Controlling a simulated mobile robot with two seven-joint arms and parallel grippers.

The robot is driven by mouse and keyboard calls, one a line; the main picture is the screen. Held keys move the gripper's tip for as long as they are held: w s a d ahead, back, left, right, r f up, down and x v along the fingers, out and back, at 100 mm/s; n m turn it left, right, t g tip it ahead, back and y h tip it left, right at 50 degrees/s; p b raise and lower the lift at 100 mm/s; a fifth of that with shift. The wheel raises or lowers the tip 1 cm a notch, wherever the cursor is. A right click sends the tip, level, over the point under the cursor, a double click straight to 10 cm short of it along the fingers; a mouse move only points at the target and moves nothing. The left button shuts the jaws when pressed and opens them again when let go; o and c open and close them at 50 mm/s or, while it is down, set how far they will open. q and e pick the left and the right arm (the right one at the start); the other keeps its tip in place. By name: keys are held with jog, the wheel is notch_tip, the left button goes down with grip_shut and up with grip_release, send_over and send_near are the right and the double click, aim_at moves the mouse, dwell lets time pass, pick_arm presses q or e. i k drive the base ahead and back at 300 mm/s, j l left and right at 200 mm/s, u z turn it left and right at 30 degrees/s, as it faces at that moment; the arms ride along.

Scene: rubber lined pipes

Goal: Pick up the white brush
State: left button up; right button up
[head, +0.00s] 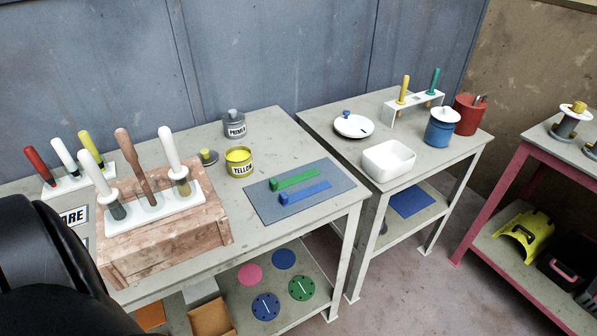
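Several handled tools that look like brushes stand upright in two white racks on the left table. The front rack (150,212) sits on a wooden crate. It holds a white-handled brush (94,172) with a grey lower end at left, a brown-handled one (130,160) in the middle, and another white-handled brush (171,152) with a tan-olive lower end at right. The back rack (55,190) holds a red-handled tool (37,164), a white-handled tool (64,155) and a yellow-handled tool (90,147). Neither of my grippers shows.
The wooden crate (165,247) stands at the left table's front edge. A yellow tin (240,162), a primer tin (234,125) and a grey mat (258,205) lie to its right. A second table (333,118) holds a white tub (388,160) and pots. A black shape fills the lower left.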

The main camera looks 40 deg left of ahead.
aim_at(177, 173)
jog(key=u, duration=2.05)
jog(key=l+u, duration=0.35)
jog(key=l, duration=0.45)
jog(key=i, duration=0.05)
